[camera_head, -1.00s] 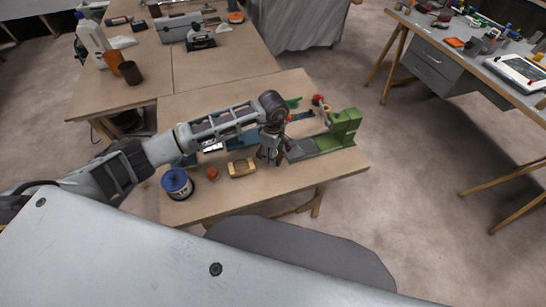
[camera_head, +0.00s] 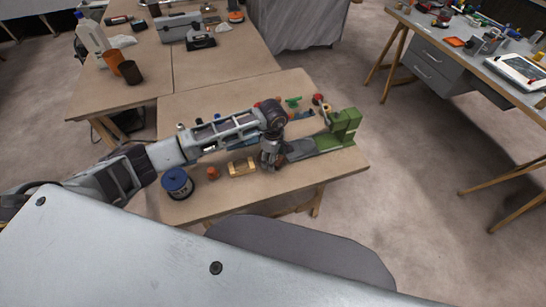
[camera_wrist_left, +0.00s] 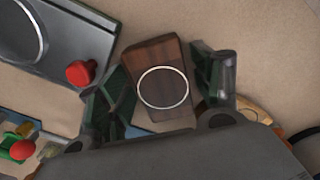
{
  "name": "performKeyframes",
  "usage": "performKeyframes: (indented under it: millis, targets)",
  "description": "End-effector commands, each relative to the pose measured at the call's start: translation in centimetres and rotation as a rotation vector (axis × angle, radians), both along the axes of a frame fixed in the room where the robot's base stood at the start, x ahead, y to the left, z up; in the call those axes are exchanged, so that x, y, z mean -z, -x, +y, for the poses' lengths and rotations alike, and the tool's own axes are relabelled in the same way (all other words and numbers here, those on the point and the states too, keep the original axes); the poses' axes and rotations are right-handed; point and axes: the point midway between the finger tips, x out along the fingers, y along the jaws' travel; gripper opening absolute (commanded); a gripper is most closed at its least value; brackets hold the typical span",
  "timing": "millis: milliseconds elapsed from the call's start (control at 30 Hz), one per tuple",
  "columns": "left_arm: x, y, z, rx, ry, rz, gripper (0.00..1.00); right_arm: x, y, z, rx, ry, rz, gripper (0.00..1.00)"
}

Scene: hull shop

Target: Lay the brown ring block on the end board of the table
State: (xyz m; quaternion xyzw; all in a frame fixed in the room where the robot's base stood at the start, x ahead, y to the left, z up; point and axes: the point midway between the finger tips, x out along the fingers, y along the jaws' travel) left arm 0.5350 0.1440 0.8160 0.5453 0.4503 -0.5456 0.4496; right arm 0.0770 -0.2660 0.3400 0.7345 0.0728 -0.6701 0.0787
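The brown ring block (camera_wrist_left: 158,80) is dark wood with a pale ring on its face. In the left wrist view it sits between the two fingers of my left gripper (camera_wrist_left: 162,78), which lie along both its sides. In the head view my left gripper (camera_head: 270,157) points down over the small table (camera_head: 225,203), just left of a grey plate (camera_head: 300,149). The block is mostly hidden there, so its height above the table is unclear. I cannot pick out the end board with certainty. My right gripper is not in view.
A yellow-brown block (camera_head: 242,167), an orange piece (camera_head: 213,173) and a blue-lidded tin (camera_head: 177,183) stand left of the gripper. A green fixture (camera_head: 345,124) rises at the right, with small coloured parts behind. The front right of the table is bare.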

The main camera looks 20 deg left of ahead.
Motion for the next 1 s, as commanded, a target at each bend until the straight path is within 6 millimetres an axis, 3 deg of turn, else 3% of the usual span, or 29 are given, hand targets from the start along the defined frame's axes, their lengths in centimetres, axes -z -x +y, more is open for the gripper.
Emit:
performKeyframes:
  millis: [567,1000]
  targets:
    - [-0.4,0.0,0.0,0.0,0.001,0.0,0.71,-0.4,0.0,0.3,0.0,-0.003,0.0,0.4]
    - [-6.1,-0.1,0.0,0.001,0.001,-0.003,0.71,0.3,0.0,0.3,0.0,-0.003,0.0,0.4]
